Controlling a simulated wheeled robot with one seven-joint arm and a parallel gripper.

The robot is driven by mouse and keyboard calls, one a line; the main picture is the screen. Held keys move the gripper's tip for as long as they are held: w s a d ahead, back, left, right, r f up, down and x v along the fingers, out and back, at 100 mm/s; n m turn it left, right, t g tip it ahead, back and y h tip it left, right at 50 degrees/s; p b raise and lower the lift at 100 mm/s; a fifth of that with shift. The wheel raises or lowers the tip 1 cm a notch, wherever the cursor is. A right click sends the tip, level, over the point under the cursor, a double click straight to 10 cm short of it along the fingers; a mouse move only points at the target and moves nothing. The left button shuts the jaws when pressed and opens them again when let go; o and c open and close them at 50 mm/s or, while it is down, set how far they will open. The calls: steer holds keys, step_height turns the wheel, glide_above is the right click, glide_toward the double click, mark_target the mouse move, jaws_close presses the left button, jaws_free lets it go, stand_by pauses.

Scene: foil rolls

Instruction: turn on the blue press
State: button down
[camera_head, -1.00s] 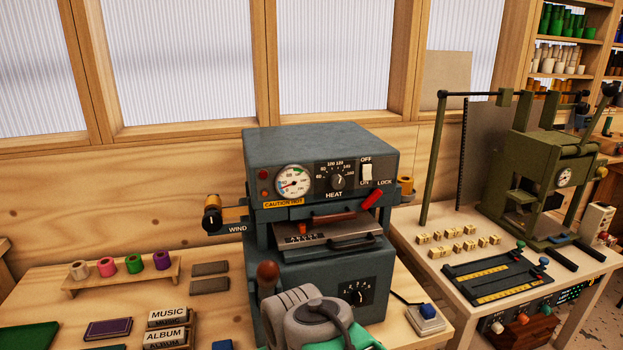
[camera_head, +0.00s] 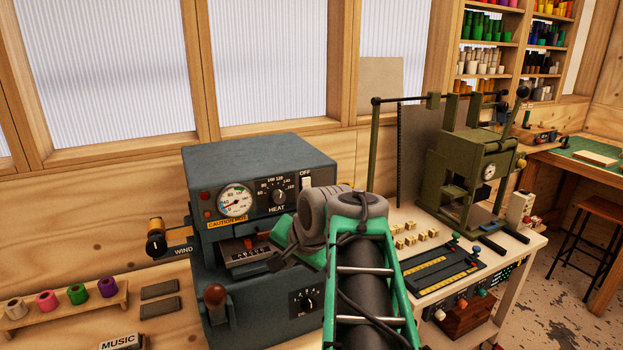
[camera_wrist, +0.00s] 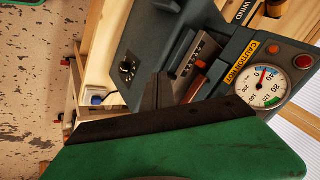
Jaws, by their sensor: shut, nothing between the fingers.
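The blue-grey press (camera_head: 255,165) stands on the bench in the head view, with a gauge, a HEAT knob (camera_head: 279,195) and a white rocker switch (camera_head: 306,183) under the word OFF. I cannot tell which way the switch is tipped. My gripper (camera_head: 277,262) is shut and empty, in front of the press opening and below the panel. My forearm and wrist hide the press's right side. In the wrist view my green gripper with its dark edge (camera_wrist: 170,122) fills the bottom; the press gauge (camera_wrist: 265,85) shows sideways beyond it, but the switch does not.
An olive-green press (camera_head: 465,165) stands on the table to the right. Foil rolls (camera_head: 77,293) sit on a wooden rack at the left. A wooden-handled lever (camera_head: 214,295) and a WIND knob (camera_head: 156,243) stick out from the blue press. A blue button block (camera_wrist: 97,98) lies beside it.

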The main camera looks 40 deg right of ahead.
steer(key=s+d+r+m+t+h+p, duration=0.1)
steer(key=s+d+r+m+t, duration=0.1)
steer(key=d+r+m, duration=0.6)
steer(key=d+r+t, duration=0.1)
steer(key=d+r, duration=0.3)
steer(key=r, duration=0.3)
steer(key=shift+r+h, duration=0.4)
steer(key=p, duration=0.2)
glide_toward(308, 192)
steer(key=x, duration=0.6)
steer(key=shift+w+f, duration=0.1)
steer(key=shift+w, duration=0.1)
steer(key=shift+f, duration=0.1)
